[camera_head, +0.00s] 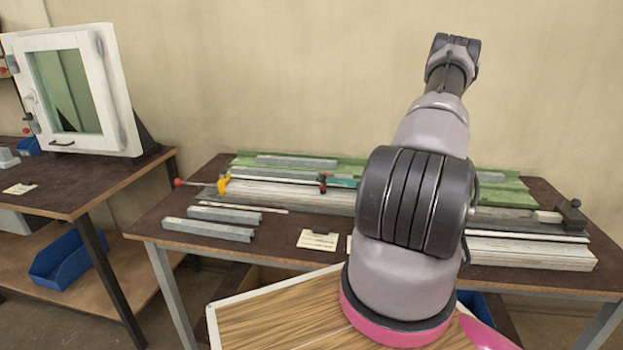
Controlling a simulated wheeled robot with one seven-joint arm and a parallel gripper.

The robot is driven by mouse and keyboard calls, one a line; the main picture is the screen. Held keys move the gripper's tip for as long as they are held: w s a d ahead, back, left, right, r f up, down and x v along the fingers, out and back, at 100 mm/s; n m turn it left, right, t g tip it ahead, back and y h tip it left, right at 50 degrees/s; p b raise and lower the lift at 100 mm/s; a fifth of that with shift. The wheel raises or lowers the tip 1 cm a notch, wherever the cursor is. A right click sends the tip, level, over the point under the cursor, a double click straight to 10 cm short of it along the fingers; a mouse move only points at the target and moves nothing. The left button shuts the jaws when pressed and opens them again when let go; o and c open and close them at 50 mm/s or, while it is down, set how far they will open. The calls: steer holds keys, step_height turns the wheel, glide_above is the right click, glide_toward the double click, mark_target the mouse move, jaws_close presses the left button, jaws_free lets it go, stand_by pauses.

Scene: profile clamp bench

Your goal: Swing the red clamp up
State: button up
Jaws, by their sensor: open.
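No clamp with a red body can be made out on the bench; my arm hides the middle right of the bench. A yellow clamp (223,184) stands at the left end of the profiles, with a rod reaching left to a red knob (178,182). A teal clamp (342,182) sits further right along the profiles, just left of my arm. A small dark part with red on it (322,182) is at its left end. My arm rises in front of the bench, and my gripper does not show.
The brown bench (150,222) carries long pale profiles (290,195) and green rails (245,160). Loose grey bars (208,230) and a paper card (317,240) lie at its front left. A dark end stop (572,213) is at the right. A white window frame (85,90) stands on the left table.

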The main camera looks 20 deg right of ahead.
steer(key=x, duration=0.8)
steer(key=shift+c, duration=0.3)
jaws_close()
steer(key=shift+d, duration=0.1)
stand_by(0.9)
